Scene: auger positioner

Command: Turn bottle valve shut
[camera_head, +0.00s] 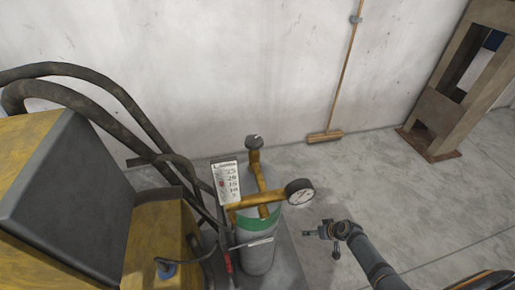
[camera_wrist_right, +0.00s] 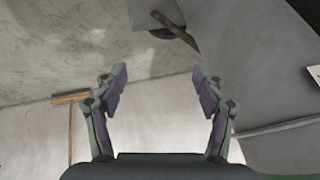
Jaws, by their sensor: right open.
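The gas bottle (camera_head: 258,256) stands upright, grey with a green band, in the lower middle of the head view. A grey, knob-like valve handle (camera_head: 254,141) tops the brass fitting (camera_head: 256,172) above it. A round pressure gauge (camera_head: 299,192) sticks out to the right, and a white flow scale (camera_head: 228,184) sits on the left. My right gripper (camera_head: 318,233) is right of the bottle, below the gauge, and apart from both. The right wrist view shows its fingers (camera_wrist_right: 161,82) spread with nothing between them. My left gripper is out of view. The knob's turn position cannot be read.
A yellow and dark machine (camera_head: 85,190) with thick black hoses (camera_head: 95,82) fills the left side. A broom (camera_head: 325,136) leans on the pale wall. A brown frame stand (camera_head: 440,107) is at the far right.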

